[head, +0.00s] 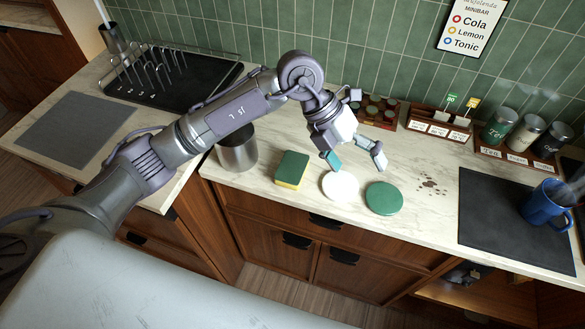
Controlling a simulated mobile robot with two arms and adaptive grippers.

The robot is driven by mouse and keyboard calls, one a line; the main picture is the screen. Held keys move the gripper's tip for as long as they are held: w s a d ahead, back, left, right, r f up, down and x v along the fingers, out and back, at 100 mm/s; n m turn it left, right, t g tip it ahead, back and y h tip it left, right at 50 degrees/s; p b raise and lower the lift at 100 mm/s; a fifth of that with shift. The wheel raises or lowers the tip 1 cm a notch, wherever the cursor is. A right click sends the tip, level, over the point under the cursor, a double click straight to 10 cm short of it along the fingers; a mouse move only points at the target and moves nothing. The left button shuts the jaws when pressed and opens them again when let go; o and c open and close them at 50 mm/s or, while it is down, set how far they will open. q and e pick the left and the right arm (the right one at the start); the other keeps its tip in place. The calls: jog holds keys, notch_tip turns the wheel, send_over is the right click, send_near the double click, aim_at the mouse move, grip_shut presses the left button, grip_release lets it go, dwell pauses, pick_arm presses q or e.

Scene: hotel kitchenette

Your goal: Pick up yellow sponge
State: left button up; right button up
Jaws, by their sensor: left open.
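The yellow sponge (291,169) lies on the counter left of centre, near the front edge. Its top is dark green and its yellow side faces the front. My left gripper (356,161) is open, with its fingers apart and pointing down. It is to the right of the sponge, above the counter behind the white and green discs. I see nothing between its fingers, and it appears apart from the sponge. My right gripper is out of the picture.
A metal canister (237,150) stands just left of the sponge. A white disc (341,187) and a green disc (384,198) lie to its right. A blue mug (544,203) stands on a dark mat (490,215) at right. A black drying rack (185,92) is at back left.

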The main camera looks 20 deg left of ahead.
pick_arm(q)
jog(key=w+a+n+t+y, duration=0.1)
jog(key=w+a+y, duration=0.1)
jog(key=a+y, duration=0.35)
jog(key=w+a+n+y, duration=0.1)
jog(key=w+a+y, duration=0.15)
jog(key=a, duration=0.55)
jog(key=p, duration=0.2)
send_over(292, 166)
jog(key=shift+h, duration=0.3)
jog(key=f, duration=0.7)
jog(key=shift+d, duration=0.4)
jog(key=shift+f, duration=0.6)
jog(key=shift+a+f+p, duration=0.1)
jog(key=shift+f+p, duration=0.15)
jog(key=shift+p, duration=0.25)
jog(key=f, duration=0.1)
jog(key=f+p, duration=0.2)
jog(key=shift+a+f, duration=0.25)
jog(key=shift+f, duration=0.65)
jog(key=c, duration=0.8)
